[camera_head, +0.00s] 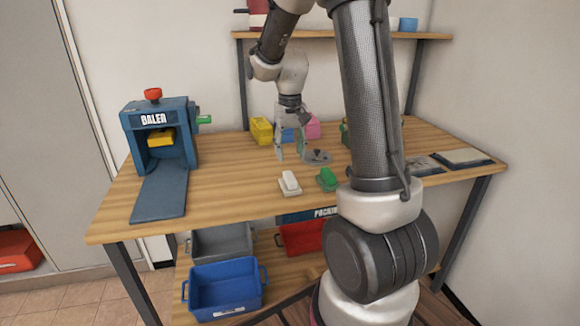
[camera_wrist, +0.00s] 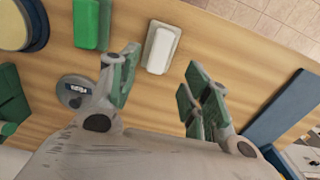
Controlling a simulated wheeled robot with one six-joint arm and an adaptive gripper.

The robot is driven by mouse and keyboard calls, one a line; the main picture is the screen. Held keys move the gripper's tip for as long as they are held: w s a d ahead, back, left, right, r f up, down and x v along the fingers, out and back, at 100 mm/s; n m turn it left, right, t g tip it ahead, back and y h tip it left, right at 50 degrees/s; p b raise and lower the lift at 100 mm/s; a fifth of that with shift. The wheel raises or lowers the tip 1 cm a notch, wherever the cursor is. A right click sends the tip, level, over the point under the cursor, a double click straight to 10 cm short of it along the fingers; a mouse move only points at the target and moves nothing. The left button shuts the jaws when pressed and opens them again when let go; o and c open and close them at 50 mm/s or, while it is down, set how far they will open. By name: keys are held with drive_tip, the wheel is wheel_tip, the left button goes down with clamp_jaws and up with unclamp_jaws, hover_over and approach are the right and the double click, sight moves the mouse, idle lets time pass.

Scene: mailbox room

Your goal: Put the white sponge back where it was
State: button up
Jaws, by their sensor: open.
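The white sponge (camera_head: 290,182) lies on the wooden table near its front edge, appearing as a white block on a slightly wider pale base. It also shows in the wrist view (camera_wrist: 161,46), at the top centre. My gripper (camera_head: 291,150) is open and empty above the table, behind the sponge as the head view shows it. In the wrist view my gripper (camera_wrist: 160,82) has its green-padded fingers spread wide, with the sponge beyond the gap between the tips and apart from them.
A green block (camera_head: 327,179) lies right of the sponge. A round grey object with a knob (camera_head: 316,156) stands close to my gripper. A blue press (camera_head: 160,135) fills the table's left side. Yellow, blue and pink containers stand behind. Open tabletop lies left of the sponge.

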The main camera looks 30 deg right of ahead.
drive_tip(key=s+a+r+n+t, duration=0.2)
drive_tip(key=s+a+r, duration=0.1)
drive_tip(key=s+r, duration=0.9)
drive_tip(key=s+a+n+t, duration=0.1)
drive_tip(key=s+a+t, duration=0.1)
drive_tip(key=s, duration=0.9)
drive_tip(key=shift+s+r, duration=0.3)
drive_tip(key=shift+r, duration=0.1)
